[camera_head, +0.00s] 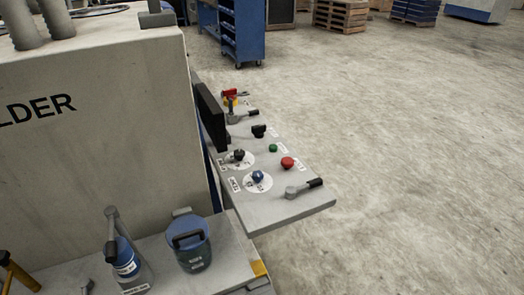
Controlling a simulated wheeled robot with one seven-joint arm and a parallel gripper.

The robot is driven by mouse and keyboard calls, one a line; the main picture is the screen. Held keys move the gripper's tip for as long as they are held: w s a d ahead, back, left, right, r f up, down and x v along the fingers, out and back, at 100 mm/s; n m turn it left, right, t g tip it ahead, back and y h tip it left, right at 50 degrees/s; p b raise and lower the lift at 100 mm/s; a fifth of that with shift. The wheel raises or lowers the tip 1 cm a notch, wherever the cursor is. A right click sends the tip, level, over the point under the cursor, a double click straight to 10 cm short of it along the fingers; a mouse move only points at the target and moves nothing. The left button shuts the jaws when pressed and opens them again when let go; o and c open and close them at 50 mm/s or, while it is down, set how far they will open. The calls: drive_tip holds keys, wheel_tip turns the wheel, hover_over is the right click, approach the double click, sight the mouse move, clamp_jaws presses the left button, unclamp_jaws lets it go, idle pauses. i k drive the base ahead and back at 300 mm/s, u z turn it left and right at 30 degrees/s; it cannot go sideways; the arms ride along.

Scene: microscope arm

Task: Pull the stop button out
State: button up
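A round red button (287,163), which looks like the stop button, sits near the right edge of a grey control panel (289,208). A smaller green button (272,148) sits just behind it to the left. I cannot tell whether the red button is pushed in or out. A red and yellow switch (230,96) stands at the far end of the panel; its details are too small to read. My gripper is not in view.
Blue (258,177) and black (239,155) dial knobs, a front lever (304,188) and a rear lever (242,116) stick up from the panel. A dark screen (211,117) and large machine body (100,120) border its left. Open floor (430,150) lies right.

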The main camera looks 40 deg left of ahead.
sight(287, 163)
drive_tip(key=u, duration=1.05)
drive_tip(key=i, duration=0.95)
drive_tip(key=u, duration=0.9)
